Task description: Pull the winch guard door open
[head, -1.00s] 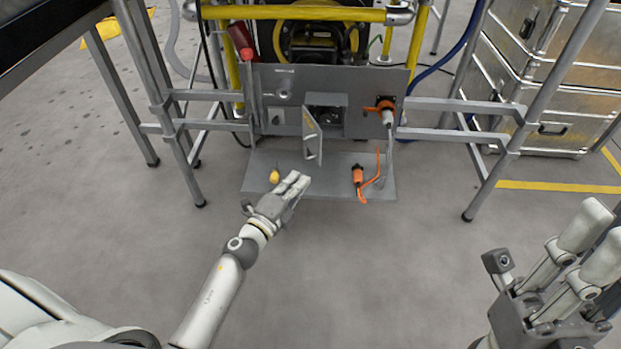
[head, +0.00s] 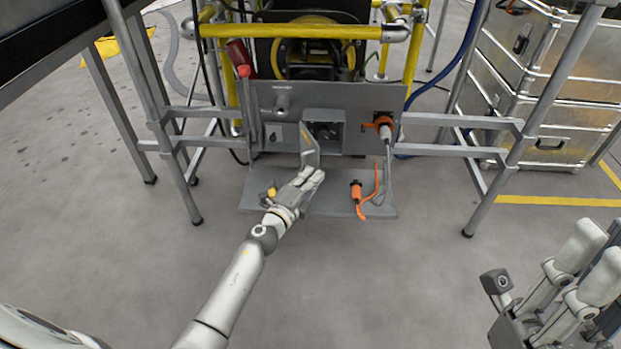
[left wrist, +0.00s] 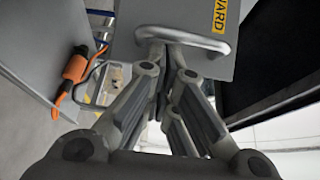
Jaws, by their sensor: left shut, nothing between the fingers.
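The winch guard door (head: 310,145) is a small grey plate standing out from the front panel, swung away from the grey box opening (head: 324,128). In the left wrist view the door (left wrist: 190,12) shows a yellow label and a light bar handle (left wrist: 205,42). My left gripper (head: 313,177) is just below the door in the head view. In the left wrist view its fingertips (left wrist: 165,58) are together at the handle, with nothing held between them; whether they touch the bar is unclear. My right gripper (head: 535,262) is open and empty at lower right.
A grey shelf (head: 335,200) below the panel carries a yellow knob (head: 271,192) and an orange connector with a strap (head: 357,192). Grey frame legs (head: 181,180) stand at both sides. Metal cases (head: 545,115) are at the right. The floor in front is clear.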

